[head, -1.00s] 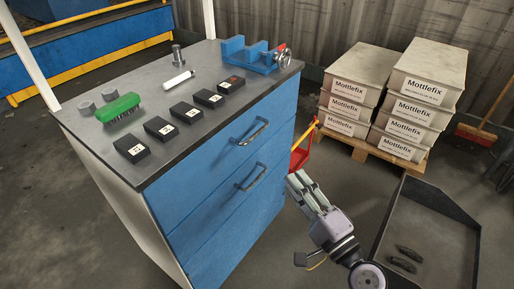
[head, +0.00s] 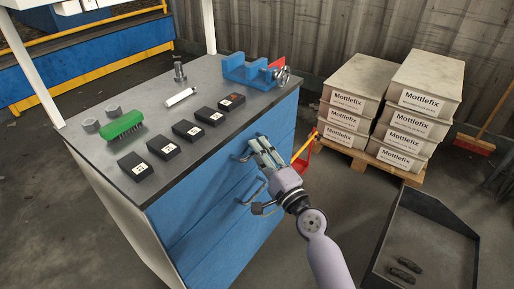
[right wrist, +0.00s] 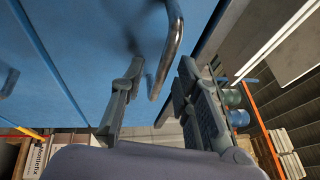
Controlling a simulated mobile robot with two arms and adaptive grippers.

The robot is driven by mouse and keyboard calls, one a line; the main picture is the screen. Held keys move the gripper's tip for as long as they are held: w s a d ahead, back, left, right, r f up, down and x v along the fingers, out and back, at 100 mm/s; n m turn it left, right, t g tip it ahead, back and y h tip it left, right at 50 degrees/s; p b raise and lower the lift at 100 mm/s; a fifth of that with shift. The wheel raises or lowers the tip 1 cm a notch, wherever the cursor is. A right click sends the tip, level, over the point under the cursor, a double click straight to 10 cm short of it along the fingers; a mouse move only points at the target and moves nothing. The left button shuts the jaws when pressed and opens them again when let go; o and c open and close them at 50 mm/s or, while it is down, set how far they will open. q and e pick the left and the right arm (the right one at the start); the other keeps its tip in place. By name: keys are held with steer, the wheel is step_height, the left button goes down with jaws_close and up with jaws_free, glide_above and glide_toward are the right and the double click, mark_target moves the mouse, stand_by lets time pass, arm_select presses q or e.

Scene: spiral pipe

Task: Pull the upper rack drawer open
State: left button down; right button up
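The blue upper drawer front (head: 195,192) sits flush in the cabinet under the grey worktop and looks closed. Its metal bar handle (right wrist: 175,42) shows in the right wrist view, running between the two fingers of my right gripper (right wrist: 161,68). The fingers stand apart, with gaps beside the bar, so the gripper is open around the handle. In the head view my right gripper (head: 260,150) is at the upper drawer front and covers most of that handle. A lower handle (head: 250,196) is just below, near my wrist. My left gripper is not in view.
On the worktop (head: 215,90) are a blue vise (head: 247,70), a green brush (head: 122,125), a white marker (head: 180,97) and several black boxes. A pallet of Mottlefix boxes (head: 350,85) stands behind right. A dark tray (head: 440,215) is at the right.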

steer(key=shift+w+a+r, duration=0.1)
steer(key=shift+w+a, duration=0.25)
steer(key=shift+w, duration=0.2)
steer(key=shift+c, duration=0.4)
jaws_close()
